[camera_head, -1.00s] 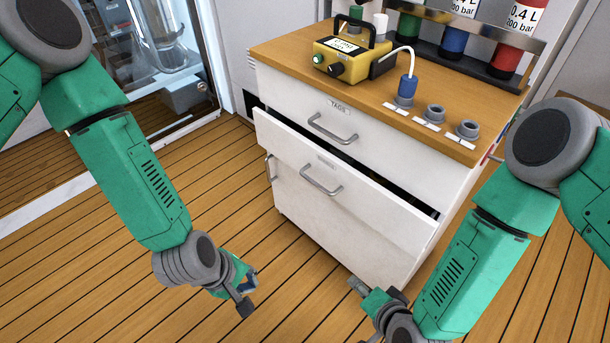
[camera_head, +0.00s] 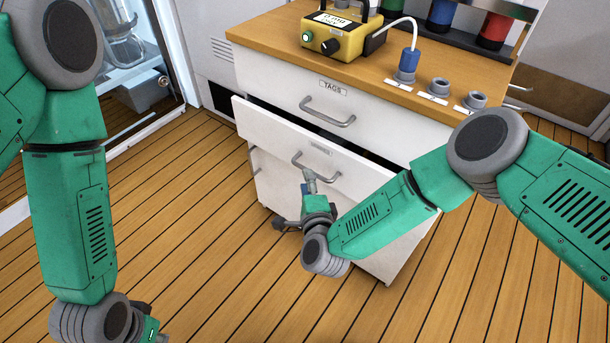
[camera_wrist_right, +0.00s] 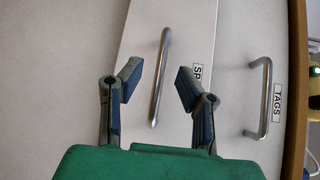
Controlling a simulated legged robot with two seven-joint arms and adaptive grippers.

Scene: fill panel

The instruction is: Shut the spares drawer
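The spares drawer (camera_head: 268,139) is the white second drawer of the cabinet, below the tags drawer, and it stands partly pulled out with a dark gap above its front. Its grey bar handle (camera_head: 314,169) also shows in the right wrist view (camera_wrist_right: 160,78), beside a partly hidden label starting "SP". My right gripper (camera_head: 308,184) is in front of this drawer, close to the handle. In the right wrist view its fingers (camera_wrist_right: 158,86) are spread apart, with the handle between them farther ahead; I cannot tell whether they touch. My left gripper (camera_head: 148,335) is low at the bottom left, mostly cut off.
The tags drawer (camera_head: 290,100) above is shut, with its own handle (camera_head: 327,112). The wooden top (camera_head: 285,48) carries a yellow device (camera_head: 340,35) with a cable to a blue plug (camera_head: 408,64). A glass-doored cabinet stands at the left. The plank floor in front is clear.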

